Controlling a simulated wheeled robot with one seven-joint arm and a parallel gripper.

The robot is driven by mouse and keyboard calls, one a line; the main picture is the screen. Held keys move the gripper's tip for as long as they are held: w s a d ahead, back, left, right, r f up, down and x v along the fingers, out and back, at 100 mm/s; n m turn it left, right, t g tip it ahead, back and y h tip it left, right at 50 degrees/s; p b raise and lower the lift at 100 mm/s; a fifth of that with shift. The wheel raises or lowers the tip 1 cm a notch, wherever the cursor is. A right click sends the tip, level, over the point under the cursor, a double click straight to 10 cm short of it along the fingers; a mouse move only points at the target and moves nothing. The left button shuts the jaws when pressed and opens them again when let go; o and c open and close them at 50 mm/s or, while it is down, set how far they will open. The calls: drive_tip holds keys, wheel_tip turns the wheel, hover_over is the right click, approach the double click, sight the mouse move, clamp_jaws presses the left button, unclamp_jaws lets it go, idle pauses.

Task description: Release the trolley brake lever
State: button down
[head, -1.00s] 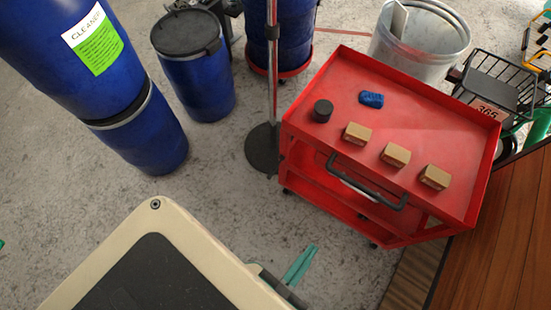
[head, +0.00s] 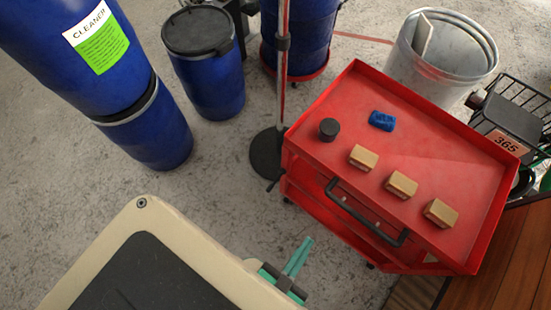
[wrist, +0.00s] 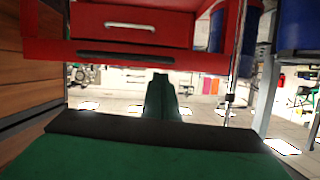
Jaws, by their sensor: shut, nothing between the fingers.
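The red trolley (head: 440,150) stands right of centre in the head view, with a black push handle (head: 366,212) on its near side. A short dark lever (head: 273,185) sticks out at its left corner; I take it to be the brake lever. My gripper (head: 302,250) is low in the head view, teal fingers shut together and empty. It is apart from the trolley and below the lever in the picture. In the wrist view, which looks upside down, my green fingers (wrist: 162,92) point towards the trolley front (wrist: 200,50). I cannot make out the lever there.
A black cylinder (head: 328,129), a blue object (head: 382,120) and several tan blocks (head: 400,185) lie on the trolley top. A pole on a round black base (head: 265,155) stands close to its left. Blue drums (head: 210,85) stand further left. Grey floor is clear between.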

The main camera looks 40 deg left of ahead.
drive_tip(key=w+a+f+m+g+y, duration=0.15)
drive_tip(key=f+m+g, duration=0.4)
drive_tip(key=f, duration=1.55)
drive_tip(key=w+f+m+g+y, duration=0.25)
drive_tip(key=f+m+g, duration=0.35)
drive_tip(key=f, duration=1.5)
drive_tip(key=w+a+r+m+g+y, duration=0.2)
drive_tip(key=w+a+r+m+y, duration=0.4)
drive_tip(key=w+a+y, duration=0.3)
drive_tip(key=shift+w+a+r+y, duration=0.45)
drive_tip(key=shift+w+y, duration=0.25)
drive_tip(key=shift+w, duration=0.3)
drive_tip(key=shift+m, duration=0.25)
